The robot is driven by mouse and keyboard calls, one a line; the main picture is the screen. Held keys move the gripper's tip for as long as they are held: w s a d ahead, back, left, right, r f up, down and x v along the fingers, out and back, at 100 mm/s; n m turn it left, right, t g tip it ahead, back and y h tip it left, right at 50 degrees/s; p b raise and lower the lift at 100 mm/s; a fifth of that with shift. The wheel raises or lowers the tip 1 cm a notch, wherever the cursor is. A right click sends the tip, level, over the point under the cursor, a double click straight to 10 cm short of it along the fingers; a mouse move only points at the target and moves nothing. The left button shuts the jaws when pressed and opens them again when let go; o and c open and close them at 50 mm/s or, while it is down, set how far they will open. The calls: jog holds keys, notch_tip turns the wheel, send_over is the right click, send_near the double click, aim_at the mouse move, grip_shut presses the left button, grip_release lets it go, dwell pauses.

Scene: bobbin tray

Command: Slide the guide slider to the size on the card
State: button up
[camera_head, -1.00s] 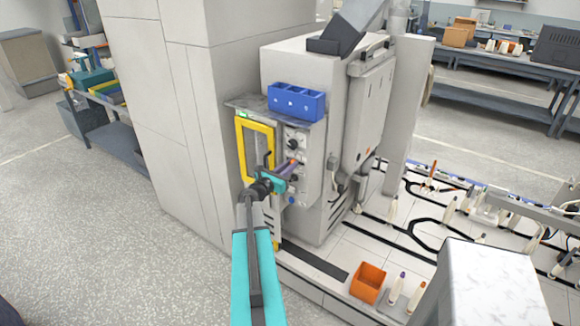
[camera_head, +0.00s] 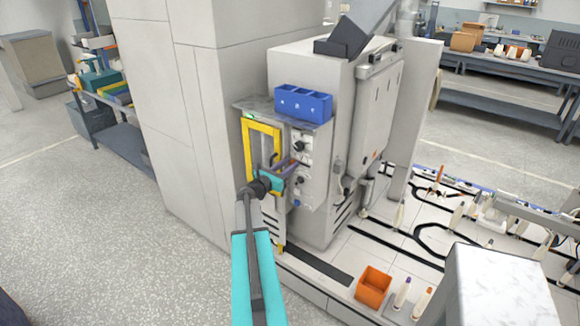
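My gripper (camera_head: 289,170) is at the end of my teal arm, at the front of a white machine (camera_head: 312,65). It is close to the control panel (camera_head: 303,142), right of the yellow frame (camera_head: 250,150). A thin purple-brown piece shows at its fingertips; I cannot tell if it is held. The panel bears dark round knobs (camera_head: 299,146). I cannot make out the guide slider or the card; they are too small or hidden behind my gripper.
A blue three-part bin (camera_head: 303,103) sits on the machine's ledge. An orange box (camera_head: 373,287) and bobbins (camera_head: 402,292) stand at the lower right. A white block (camera_head: 505,285) is at the front right. The speckled floor at left is clear.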

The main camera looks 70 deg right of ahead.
jog(key=shift+s, duration=0.15)
jog(key=shift+s+a+p, duration=0.2)
jog(key=shift+s+p, duration=0.05)
jog(key=shift+s, duration=0.45)
jog(key=shift+s+a+p, duration=0.2)
jog(key=shift+s, duration=0.5)
jog(key=shift+s+a, duration=0.2)
jog(key=shift+a, duration=0.1)
jog(key=b+v, duration=0.5)
jog(key=v, duration=0.9)
jog(key=w+a+f+m+y+b, duration=0.1)
jog(key=w+a+f+y, duration=0.1)
jog(key=a+f, duration=0.3)
jog(key=w+a+f+m+t+y, duration=0.1)
jog(key=a+f, duration=0.4)
jog(key=f, duration=0.7)
jog(key=shift+w+m+y+b, duration=0.4)
jog(key=shift+w+m, duration=0.4)
jog(key=shift+w, duration=0.6)
jog(key=shift+d+r, duration=0.1)
